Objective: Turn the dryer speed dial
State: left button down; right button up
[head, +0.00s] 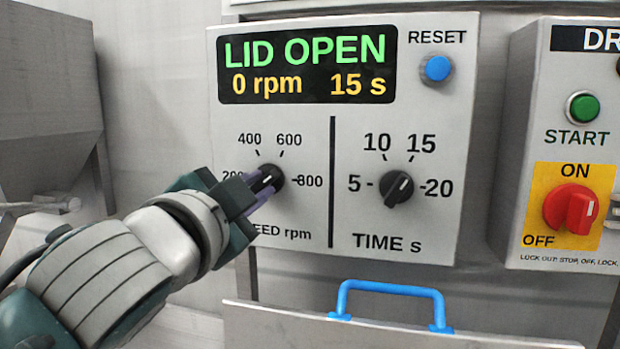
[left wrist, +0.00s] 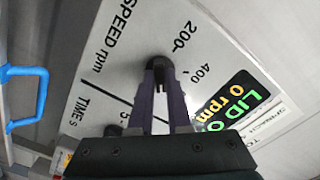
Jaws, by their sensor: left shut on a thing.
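The speed dial (head: 270,178) is a black knob at the lower left of the grey control panel (head: 222,120), with marks from 200 to 800 around it. My left gripper (head: 262,188) comes in from the left and is shut on the dial. In the left wrist view the fingers of my left gripper (left wrist: 163,84) close around the dial (left wrist: 158,63), hiding part of it. In the head view the gripper covers part of the 200 mark and the SPEED lettering. The display (head: 306,66) reads LID OPEN, 0 rpm, 15 s. My right gripper is not in view.
The time dial (head: 398,188) sits right of the speed dial, and the blue reset button (head: 437,68) is above it. A box with a green start button (head: 583,107) and a red switch (head: 571,208) stands at the right. A blue handle (head: 390,289) is below the panel.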

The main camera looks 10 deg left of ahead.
pick_arm(q)
jog(key=m+p, duration=0.1)
jog(key=m, duration=0.3)
jog(key=shift+r+m, duration=0.1)
jog(key=shift+m, duration=0.2)
jog(key=shift+m+p, duration=0.65)
jog(key=shift+m, duration=0.95)
jog(key=c, duration=0.9)
grip_release()
jog(key=shift+o, duration=0.2)
jog(key=shift+s, duration=0.1)
